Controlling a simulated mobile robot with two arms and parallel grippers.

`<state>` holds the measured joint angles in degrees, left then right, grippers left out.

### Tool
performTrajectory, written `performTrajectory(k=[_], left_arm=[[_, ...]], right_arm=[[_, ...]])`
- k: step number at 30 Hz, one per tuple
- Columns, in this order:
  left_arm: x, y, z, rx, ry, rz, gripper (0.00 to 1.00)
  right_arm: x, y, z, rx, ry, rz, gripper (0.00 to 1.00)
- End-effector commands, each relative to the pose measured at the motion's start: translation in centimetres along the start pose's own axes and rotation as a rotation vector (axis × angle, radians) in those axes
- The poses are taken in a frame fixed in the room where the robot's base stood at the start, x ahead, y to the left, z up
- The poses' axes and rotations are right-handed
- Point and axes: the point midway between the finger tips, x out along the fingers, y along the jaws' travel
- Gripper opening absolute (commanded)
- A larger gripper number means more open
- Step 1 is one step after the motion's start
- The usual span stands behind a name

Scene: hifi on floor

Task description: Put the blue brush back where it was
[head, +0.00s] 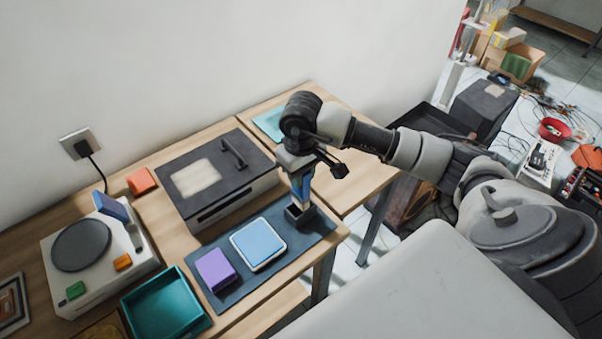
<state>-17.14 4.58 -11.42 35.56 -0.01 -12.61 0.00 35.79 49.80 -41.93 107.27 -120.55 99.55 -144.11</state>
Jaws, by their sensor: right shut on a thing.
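My right gripper (303,178) points down over the right end of the dark mat. It is shut on the blue brush (302,190), which stands roughly upright below it and is partly hidden by the fingers. A small dark square block or holder (300,216) is at the brush's lower end on the mat. I cannot tell whether the brush sits inside it or just above it. My left gripper is not in view.
The dark mat (219,292) also carries a purple block (215,269) and a light blue-topped box (258,243). A teal tray (165,305), a turntable (82,246) and a dark-lidded unit (222,172) stand nearby. The right table part is mostly clear.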

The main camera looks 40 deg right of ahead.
Motion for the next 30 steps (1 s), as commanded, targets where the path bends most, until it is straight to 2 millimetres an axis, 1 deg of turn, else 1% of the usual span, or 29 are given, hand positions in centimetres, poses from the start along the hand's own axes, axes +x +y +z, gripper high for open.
performTrajectory(k=[3, 4, 8, 9, 17, 20, 24, 26, 30], left_arm=[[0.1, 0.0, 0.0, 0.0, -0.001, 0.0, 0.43], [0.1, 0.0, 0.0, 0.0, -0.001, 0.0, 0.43], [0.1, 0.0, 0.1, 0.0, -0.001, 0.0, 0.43], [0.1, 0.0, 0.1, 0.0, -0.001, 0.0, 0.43], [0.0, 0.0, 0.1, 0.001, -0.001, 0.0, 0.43], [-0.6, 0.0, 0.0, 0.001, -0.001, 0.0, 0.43], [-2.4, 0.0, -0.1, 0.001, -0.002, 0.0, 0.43], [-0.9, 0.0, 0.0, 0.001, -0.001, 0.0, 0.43], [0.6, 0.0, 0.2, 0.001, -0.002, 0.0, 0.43]], right_arm=[[0.0, 0.0, 0.0, 0.0, 0.001, 0.0, 0.01], [0.0, 0.0, 0.0, 0.0, 0.0, 0.0, 0.28], [0.0, 0.0, 0.0, 0.0, 0.0, 0.0, 0.48], [0.0, 0.0, 0.0, 0.0, 0.0, 0.0, 0.51], [0.0, 0.0, 0.0, 0.0, -0.001, 0.0, 0.51], [-0.5, 0.0, 0.0, 0.0, -0.001, -0.001, 0.51], [-1.8, -0.1, 0.0, 0.0, -0.002, -0.002, 0.51], [-2.3, 0.0, -0.2, -0.002, 0.008, 0.001, 0.51], [-5.8, 0.1, -0.2, -0.001, 0.01, 0.002, 0.51]])
